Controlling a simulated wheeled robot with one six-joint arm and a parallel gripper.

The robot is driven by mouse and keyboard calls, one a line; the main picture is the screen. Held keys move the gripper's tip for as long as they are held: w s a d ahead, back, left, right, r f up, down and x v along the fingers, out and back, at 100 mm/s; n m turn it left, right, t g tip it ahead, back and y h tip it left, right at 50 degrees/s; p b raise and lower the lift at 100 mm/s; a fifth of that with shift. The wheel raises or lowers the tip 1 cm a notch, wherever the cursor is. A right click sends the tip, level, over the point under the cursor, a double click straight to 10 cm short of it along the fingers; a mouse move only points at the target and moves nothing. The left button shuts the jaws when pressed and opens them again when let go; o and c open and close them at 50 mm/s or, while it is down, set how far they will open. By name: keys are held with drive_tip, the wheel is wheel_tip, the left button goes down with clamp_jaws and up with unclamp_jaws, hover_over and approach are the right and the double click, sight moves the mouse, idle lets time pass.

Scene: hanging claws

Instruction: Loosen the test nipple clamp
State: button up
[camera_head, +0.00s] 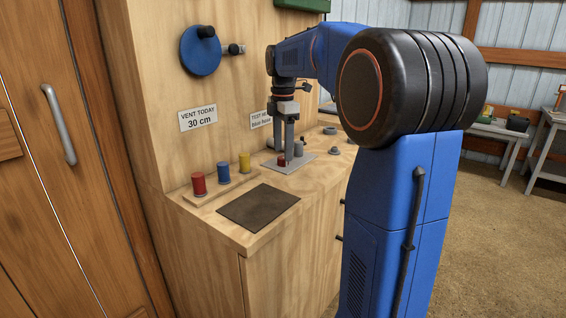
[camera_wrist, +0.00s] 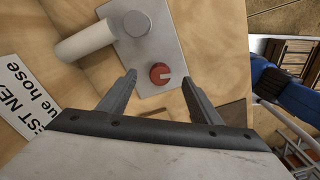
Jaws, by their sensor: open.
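A red knob with a pale pointer mark (camera_wrist: 160,73), which looks like the clamp knob, sits on a grey metal plate (camera_wrist: 172,50). Beside it a white pipe (camera_wrist: 84,42) runs into a grey round fitting (camera_wrist: 137,23). My gripper (camera_wrist: 159,79) is open, with one finger on each side of the red knob and visible gaps between. In the head view my gripper (camera_head: 287,157) points down at the red knob (camera_head: 282,161) on the plate (camera_head: 301,160). I cannot tell how far the fingertips are above the plate.
Red (camera_head: 198,183), blue (camera_head: 223,173) and yellow (camera_head: 244,162) cylinders stand on a wooden strip. A dark mat (camera_head: 258,206) lies at the front. A "VENT TODAY 30 cm" sign (camera_head: 198,117) and a blue wheel (camera_head: 200,52) are on the wooden panel behind.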

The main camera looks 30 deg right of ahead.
sight(283, 157)
drive_tip(key=shift+r, duration=1.6)
